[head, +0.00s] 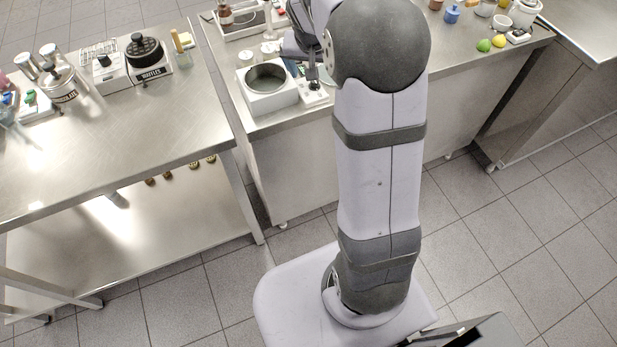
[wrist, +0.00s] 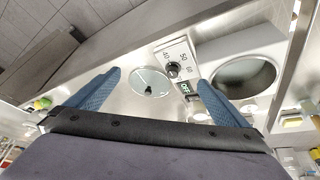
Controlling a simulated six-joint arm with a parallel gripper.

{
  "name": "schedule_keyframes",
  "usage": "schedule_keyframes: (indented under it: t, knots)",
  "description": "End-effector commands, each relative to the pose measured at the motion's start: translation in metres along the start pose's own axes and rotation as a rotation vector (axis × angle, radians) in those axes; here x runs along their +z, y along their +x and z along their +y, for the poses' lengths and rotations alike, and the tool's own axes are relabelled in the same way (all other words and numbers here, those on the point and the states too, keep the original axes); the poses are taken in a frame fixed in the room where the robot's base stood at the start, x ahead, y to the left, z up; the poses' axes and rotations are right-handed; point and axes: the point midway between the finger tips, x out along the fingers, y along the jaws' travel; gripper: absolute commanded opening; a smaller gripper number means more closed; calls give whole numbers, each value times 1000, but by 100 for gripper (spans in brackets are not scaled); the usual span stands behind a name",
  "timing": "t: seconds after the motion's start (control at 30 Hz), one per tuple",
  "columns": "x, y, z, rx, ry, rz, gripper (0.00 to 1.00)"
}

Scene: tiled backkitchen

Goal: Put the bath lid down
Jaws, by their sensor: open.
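In the head view my arm hides most of the gripper and lid.
Small cups and green and yellow balls (head: 491,44) sit on the counter at right. A separate steel table (head: 120,130) with a waffle maker (head: 146,55) stands at left, across a narrow gap.

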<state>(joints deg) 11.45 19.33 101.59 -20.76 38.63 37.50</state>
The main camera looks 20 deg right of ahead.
Motion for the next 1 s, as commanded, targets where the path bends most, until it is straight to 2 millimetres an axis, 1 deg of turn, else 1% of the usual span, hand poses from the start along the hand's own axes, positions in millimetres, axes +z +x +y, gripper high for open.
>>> schedule_keyframes:
  t: [0.03,0.07,0.1,0.13,0.17,0.2,0.27,0.3,0.37,0.4,0.5,0.6,0.7,1.0]
  knots:
    - [27,-7,-3,-12,-53,-37,100]
    - [43,-10,-5,-21,-88,-61,100]
    - [67,-15,-6,-33,-136,-95,100]
    - [85,-19,-7,-42,-174,-120,100]
    - [103,-23,-7,-53,-211,-145,100]
    - [128,-28,-6,-66,-259,-178,100]
    - [163,-35,-3,-88,-329,-226,100]
    - [186,-39,-1,-102,-373,-256,100]
    - [216,-45,4,-123,-432,-295,100]
    - [234,-49,7,-136,-467,-318,100]
    - [270,-56,14,-163,-536,-364,100]
    - [293,-60,20,-181,-579,-393,100]
    - [303,-61,23,-189,-600,-407,100]
    - [306,-62,23,-190,-605,-411,100]
